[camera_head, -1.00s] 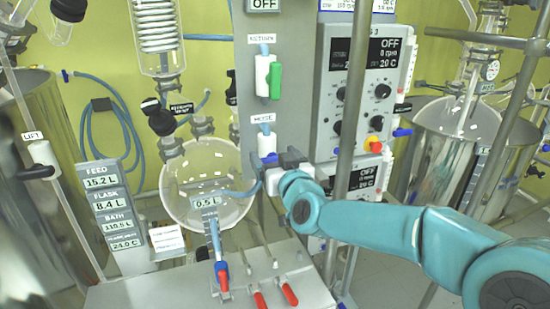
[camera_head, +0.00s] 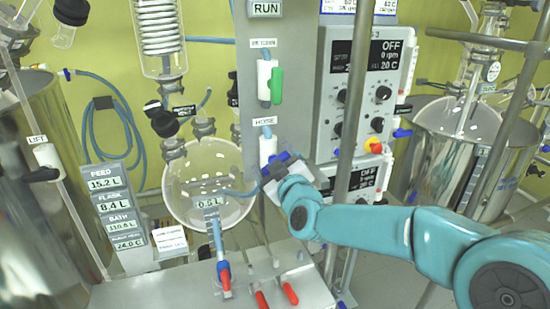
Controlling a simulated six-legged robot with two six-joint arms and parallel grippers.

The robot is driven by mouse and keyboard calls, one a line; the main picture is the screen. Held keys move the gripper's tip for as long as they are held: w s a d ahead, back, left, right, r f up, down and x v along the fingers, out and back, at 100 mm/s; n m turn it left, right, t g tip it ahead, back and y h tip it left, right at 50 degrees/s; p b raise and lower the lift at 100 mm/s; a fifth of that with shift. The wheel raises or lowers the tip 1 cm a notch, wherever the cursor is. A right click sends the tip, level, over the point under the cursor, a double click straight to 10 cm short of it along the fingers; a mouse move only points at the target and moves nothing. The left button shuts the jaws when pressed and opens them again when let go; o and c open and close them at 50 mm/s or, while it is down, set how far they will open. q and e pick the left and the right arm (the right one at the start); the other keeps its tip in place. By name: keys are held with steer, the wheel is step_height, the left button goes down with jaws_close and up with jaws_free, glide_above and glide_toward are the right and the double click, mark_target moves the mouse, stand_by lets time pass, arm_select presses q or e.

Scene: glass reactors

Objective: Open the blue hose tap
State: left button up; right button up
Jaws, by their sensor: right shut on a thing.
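The hose tap (camera_head: 268,148) is a white upright body under the HOSE label, on the grey panel in the middle of the head view. Its blue handle (camera_head: 283,156) shows only in small part, sticking out to the right above my gripper. My right gripper (camera_head: 275,168) is shut on the blue handle and tilted, and hides most of it. The display (camera_head: 266,9) above reads RUN. My left gripper does not show.
A white tap with a green handle (camera_head: 277,85) sits just above. A metal post (camera_head: 346,150) stands right of my gripper. A glass bowl (camera_head: 182,196) is at left, and red-handled valves (camera_head: 290,292) are below.

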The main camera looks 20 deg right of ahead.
steer(key=n, duration=0.2)
steer(key=n+p, duration=0.1)
steer(key=n, duration=0.2)
steer(key=shift+a+f+n, duration=0.15)
steer(key=shift+f+n, duration=0.05)
steer(key=shift+n, duration=0.1)
steer(key=n+p, duration=0.1)
steer(key=n, duration=0.4)
steer(key=shift+f, duration=0.2)
steer(key=shift+a, duration=0.1)
steer(key=o, duration=0.8)
steer(key=shift+o, duration=0.2)
steer(key=shift+s, duration=0.1)
steer(key=shift+s, duration=0.2)
steer(key=s+b, duration=0.3)
steer(key=s, duration=1.3)
steer(key=shift+d, duration=0.3)
